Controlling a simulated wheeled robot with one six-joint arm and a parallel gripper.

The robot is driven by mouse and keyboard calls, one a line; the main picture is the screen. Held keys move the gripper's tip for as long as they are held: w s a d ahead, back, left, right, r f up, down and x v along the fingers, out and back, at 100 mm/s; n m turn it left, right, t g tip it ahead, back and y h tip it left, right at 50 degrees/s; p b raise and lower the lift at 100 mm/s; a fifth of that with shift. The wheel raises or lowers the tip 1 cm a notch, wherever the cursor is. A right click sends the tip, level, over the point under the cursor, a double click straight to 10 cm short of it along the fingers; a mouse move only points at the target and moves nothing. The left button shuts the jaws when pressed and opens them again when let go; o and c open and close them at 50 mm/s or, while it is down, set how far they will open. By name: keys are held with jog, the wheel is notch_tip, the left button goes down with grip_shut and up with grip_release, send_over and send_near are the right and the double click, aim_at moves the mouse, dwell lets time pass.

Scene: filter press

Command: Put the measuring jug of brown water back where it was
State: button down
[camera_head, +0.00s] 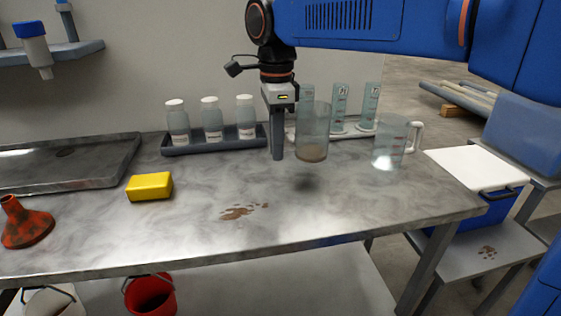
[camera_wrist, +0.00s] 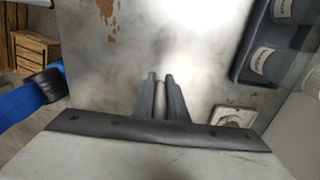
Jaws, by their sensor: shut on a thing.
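A clear measuring jug with brown water at its bottom (camera_head: 313,138) hangs just right of my gripper (camera_head: 277,152), above the back middle of the metal bench. A dark shadow lies on the bench beneath it, so it looks raised. My gripper points down and is shut, apparently on the jug's handle, which the fingers hide. In the wrist view, the fingers of my gripper (camera_wrist: 160,84) are close together with a thin pale strip between them. The jug's body is not clearly seen there.
A clear jug with a white handle (camera_head: 390,148) stands to the right. Measuring cylinders (camera_head: 340,105) stand behind. A tray of bottles (camera_head: 215,143) is at the back left. A yellow sponge (camera_head: 149,187) and a brown spill (camera_head: 240,212) lie in front. The bench's front right is clear.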

jog(key=shift+f, duration=2.15)
jog(key=shift+f, duration=0.15)
jog(key=c, duration=1.8)
grip_release()
jog(key=shift+o, duration=0.2)
notch_tip(320, 180, up, 12)
jog(key=shift+r, duration=0.15)
